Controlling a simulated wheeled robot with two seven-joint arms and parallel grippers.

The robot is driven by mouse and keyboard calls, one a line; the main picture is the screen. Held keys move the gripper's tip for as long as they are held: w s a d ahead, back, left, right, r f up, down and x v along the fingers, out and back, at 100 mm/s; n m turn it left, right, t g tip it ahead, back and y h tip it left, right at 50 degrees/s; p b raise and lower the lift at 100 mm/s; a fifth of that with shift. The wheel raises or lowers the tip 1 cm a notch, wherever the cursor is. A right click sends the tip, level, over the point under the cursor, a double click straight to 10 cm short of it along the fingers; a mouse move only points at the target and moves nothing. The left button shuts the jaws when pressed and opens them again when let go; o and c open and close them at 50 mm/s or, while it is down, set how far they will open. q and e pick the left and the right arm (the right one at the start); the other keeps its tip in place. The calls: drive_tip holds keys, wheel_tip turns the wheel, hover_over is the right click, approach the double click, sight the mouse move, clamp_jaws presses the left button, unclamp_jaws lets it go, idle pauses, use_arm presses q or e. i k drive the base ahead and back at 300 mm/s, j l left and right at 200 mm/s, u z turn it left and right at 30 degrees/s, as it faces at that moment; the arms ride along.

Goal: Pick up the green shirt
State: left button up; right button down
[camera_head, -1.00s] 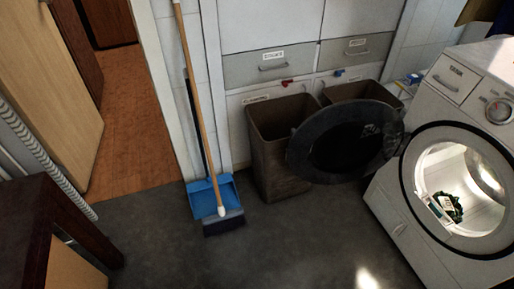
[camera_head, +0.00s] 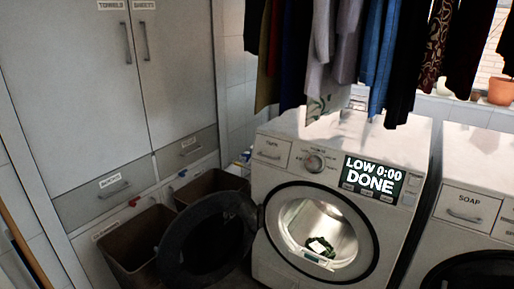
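A small dark green bundle (camera_head: 323,247), which looks like the green shirt, lies at the bottom of the lit drum of a white front-loading machine (camera_head: 272,176). A pale patch shows on it. The machine's round dark door (camera_head: 205,236) stands swung open to the left, leaving the drum opening clear. The display (camera_head: 373,179) reads "LOW 0:00 DONE". Neither of my grippers is in view.
Two brown bins (camera_head: 136,243) stand behind and left of the open door, against a grey-white cabinet (camera_head: 88,70). Several clothes (camera_head: 374,50) hang above the machine. A second white machine with a "SOAP" drawer (camera_head: 463,205) stands at right.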

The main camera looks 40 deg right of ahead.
sight(319, 245)
drive_tip(key=z, duration=1.8)
drive_tip(key=i+j, duration=0.1)
drive_tip(key=i, duration=0.9)
